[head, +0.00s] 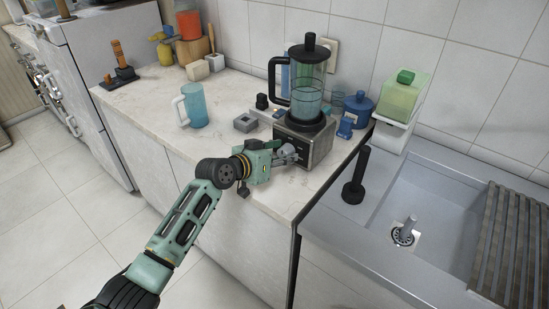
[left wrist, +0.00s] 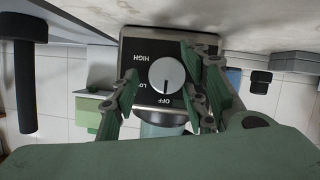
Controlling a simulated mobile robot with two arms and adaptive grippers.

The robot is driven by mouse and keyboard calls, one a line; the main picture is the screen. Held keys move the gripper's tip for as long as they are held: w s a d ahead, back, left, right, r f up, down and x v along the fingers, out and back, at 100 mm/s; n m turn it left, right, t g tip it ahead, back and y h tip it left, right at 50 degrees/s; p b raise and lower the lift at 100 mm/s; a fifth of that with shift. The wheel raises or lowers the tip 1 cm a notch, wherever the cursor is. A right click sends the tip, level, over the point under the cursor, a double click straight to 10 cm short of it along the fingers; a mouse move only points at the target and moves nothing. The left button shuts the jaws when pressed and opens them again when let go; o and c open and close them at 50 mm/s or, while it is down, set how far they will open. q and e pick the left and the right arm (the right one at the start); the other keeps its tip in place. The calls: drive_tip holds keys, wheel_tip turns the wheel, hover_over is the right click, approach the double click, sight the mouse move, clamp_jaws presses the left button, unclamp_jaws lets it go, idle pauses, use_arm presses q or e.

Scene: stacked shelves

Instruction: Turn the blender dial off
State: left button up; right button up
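The blender (head: 307,90) stands at the counter's right end, with a clear jar, black lid and handle, and a dark base (head: 318,143). Its round grey dial (left wrist: 167,75) shows in the left wrist view on a black panel with upside-down HIGH, LOW and OFF labels. A thin mark on the dial seems to run down toward OFF; its exact setting is hard to tell. My left gripper (head: 290,153) is at the base's front, hiding the dial in the head view. In the left wrist view its fingers (left wrist: 157,72) are apart, either side of the dial; contact is unclear.
A blue mug (head: 194,105) and a small grey block (head: 245,123) stand left of the blender. A blue pot (head: 358,110) and green container (head: 399,95) are to its right. A black post (head: 356,178) rises beside the sink (head: 440,205).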

use_arm(q)
drive_tip(key=v, duration=1.1)
drive_tip(key=shift+s+a, duration=0.25)
drive_tip(key=shift+s, duration=0.1)
